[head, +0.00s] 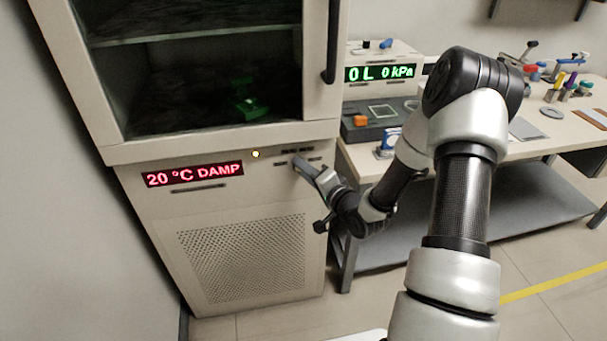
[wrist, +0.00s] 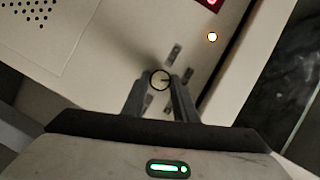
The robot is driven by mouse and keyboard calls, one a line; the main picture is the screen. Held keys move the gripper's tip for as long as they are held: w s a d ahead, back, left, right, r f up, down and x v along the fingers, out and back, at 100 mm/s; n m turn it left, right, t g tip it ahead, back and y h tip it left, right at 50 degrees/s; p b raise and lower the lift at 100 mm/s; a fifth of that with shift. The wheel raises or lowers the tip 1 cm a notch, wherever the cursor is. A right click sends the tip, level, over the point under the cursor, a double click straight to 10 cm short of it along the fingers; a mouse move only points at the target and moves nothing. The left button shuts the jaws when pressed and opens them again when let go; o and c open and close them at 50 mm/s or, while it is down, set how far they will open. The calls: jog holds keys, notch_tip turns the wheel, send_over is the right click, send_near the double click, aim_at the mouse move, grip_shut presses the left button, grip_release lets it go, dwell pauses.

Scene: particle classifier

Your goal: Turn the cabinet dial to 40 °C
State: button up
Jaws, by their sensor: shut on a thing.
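The cabinet (head: 225,215) stands at the left with its red display (head: 193,175) reading "20 °C DAMP". My gripper (head: 300,162) reaches the right part of the cabinet's front panel, below the glass door. In the wrist view, the dial (wrist: 160,80) is a small round knob with a pale face and a dark mark. It sits between the two fingertips of my gripper (wrist: 160,86), which are shut on it. Short dark label marks surround the dial. In the head view the dial is hidden behind my gripper.
The cabinet's glass door (head: 215,70) is above, with a dark handle (head: 332,42). A workbench (head: 365,160) with a green "0 L 0 kPa" display (head: 380,73) stands close on the right.

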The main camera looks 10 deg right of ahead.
jog(key=shift+f+m+t+y+b, duration=0.15)
jog(key=shift+m+t+b, duration=0.7)
jog(key=shift+m, duration=1.1)
jog(key=shift+f+m+t+y+b, duration=0.15)
jog(key=shift+m+t+b, duration=0.65)
jog(key=shift+m, duration=1.2)
jog(key=shift+f+m+t+b, duration=0.15)
jog(key=shift+m+t+b, duration=0.4)
jog(key=shift+m+b, duration=0.95)
jog(key=shift+m+p, duration=0.4)
jog(key=shift+m, duration=0.25)
jog(key=o, duration=1.1)
jog(key=shift+c, duration=0.2)
jog(key=p+v, duration=0.1)
jog(key=v, duration=1.6)
jog(key=shift+s, duration=0.15)
